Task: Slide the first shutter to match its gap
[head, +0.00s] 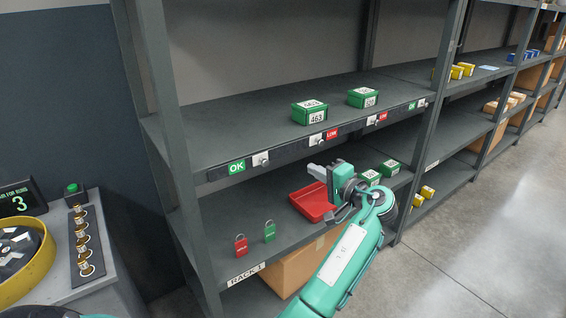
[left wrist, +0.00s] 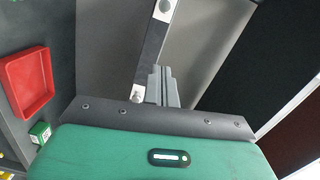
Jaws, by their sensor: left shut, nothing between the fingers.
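A dark rail (head: 290,150) runs along the shelf's front edge and carries several pale sliding shutters with round knobs. The leftmost shutter (head: 261,159) stands right of a green OK label (head: 237,167). My left gripper (head: 316,171) is shut and empty, below the rail near the second shutter. In the left wrist view its fingers (left wrist: 160,78) are together beside the rail (left wrist: 152,50); contact is unclear.
Green boxes (head: 310,113) stand on the shelf above the rail. Below are a red tray (head: 312,203), red (head: 241,246) and green (head: 269,232) padlocks, and more green boxes (head: 390,167). A grey bench (head: 95,235) stands at left; open floor lies at right.

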